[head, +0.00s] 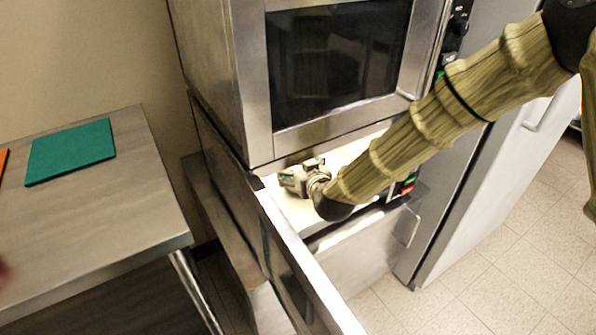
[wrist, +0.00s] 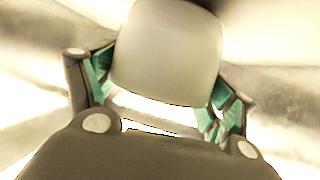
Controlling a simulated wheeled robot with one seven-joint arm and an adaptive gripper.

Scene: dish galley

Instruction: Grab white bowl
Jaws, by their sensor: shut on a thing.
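A pale, off-white rounded object, which looks like the white bowl (wrist: 168,52), fills the upper middle of the wrist view. My gripper (wrist: 165,95) has its green-padded fingers on both sides of it and is shut on it. In the head view my gripper (head: 306,172) is inside the lit opening below the oven window. The bowl cannot be clearly made out in the head view, where my arm and gripper cover much of the opening.
A steel oven (head: 335,60) stands directly above the opening. A steel table (head: 95,215) with a teal mat (head: 72,152) stands at the left. Tiled floor (head: 490,290) is clear at the lower right.

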